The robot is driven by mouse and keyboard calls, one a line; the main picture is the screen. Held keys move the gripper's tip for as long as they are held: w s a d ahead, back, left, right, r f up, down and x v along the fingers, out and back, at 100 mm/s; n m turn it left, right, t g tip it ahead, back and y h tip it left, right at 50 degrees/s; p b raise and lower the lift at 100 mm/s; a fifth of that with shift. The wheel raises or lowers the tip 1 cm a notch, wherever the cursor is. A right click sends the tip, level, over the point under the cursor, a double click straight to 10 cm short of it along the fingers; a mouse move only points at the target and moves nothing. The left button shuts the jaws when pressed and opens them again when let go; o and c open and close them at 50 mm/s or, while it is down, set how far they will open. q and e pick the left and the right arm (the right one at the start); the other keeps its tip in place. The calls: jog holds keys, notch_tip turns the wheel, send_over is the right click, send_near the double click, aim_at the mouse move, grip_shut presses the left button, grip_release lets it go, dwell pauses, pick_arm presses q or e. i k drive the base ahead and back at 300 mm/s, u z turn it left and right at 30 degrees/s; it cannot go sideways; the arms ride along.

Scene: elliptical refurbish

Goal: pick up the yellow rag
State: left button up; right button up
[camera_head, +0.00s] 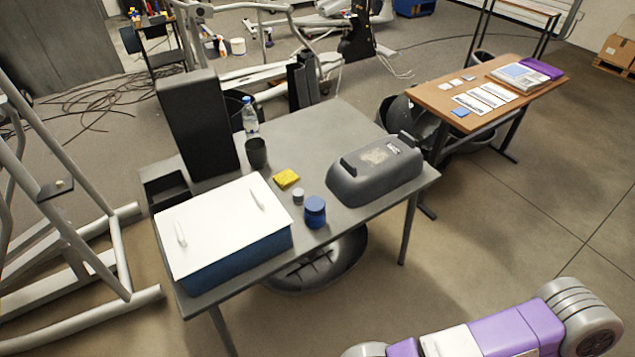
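The yellow rag (287,179) lies on the grey table (330,130), near its middle. It looks like a small folded yellow piece. It sits to the right of a box with a white lid and behind a small grey cylinder. Nothing covers it. A purple and grey arm of mine shows at the lower right, well in front of the table and apart from the rag. Neither gripper can be seen in the head view.
Around the rag stand the white-lidded blue box (222,225), blue jar (315,211), grey cylinder (298,196), dark cup (256,153), bottle (250,117), tall black panel (196,125) and grey machine cover (375,172). A brown table (440,97) stands right. Floor at front right is clear.

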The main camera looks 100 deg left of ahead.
aim_at(284, 180)
jog(key=u, duration=1.5)
jog(key=i, duration=1.7)
jog(key=u, duration=2.8)
